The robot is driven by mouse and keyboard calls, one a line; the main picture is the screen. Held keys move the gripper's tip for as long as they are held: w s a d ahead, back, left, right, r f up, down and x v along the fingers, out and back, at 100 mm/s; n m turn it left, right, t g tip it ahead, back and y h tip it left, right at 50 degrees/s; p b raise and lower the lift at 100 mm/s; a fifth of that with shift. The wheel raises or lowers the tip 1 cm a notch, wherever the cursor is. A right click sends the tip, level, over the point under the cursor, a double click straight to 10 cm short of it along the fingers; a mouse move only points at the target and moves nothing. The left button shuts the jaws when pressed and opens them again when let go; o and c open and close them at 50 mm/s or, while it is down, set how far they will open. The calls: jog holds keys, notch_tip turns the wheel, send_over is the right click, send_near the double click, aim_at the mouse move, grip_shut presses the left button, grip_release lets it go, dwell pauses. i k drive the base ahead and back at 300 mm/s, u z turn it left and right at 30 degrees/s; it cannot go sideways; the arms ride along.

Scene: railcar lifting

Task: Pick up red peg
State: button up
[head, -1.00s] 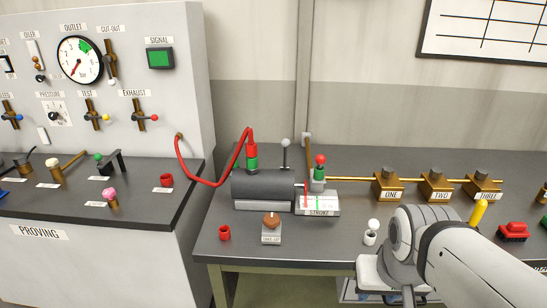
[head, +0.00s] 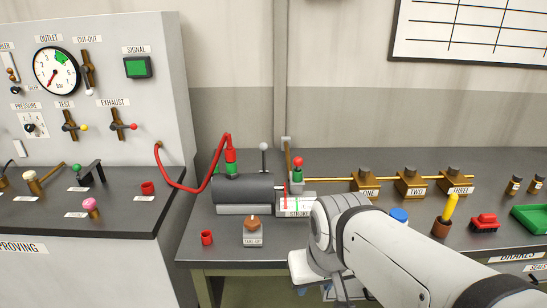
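No plain red peg can be told for sure. A short red cylinder (head: 207,238) with a dark opening stands at the bench's front left. A similar red cylinder (head: 148,188) stands on the proving desk. A red knob (head: 298,161) tops a green fitting behind the stroke gauge. My gripper (head: 338,292) is low in the middle of the picture, at the bench's front edge, right of the nearer red cylinder and apart from it. Its fingers are mostly hidden or cut off by the lower edge, and nothing shows held.
A grey cylinder (head: 243,188) with a red hose (head: 186,187) stands behind the take-up knob (head: 253,224). Brass blocks (head: 411,183) line a rod. A yellow handle (head: 450,208) in a brown cup, a red block (head: 485,221) and a green tray (head: 530,218) are at right.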

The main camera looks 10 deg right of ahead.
aim_at(299, 162)
jog(key=i, duration=0.95)
jog(key=u, duration=0.05)
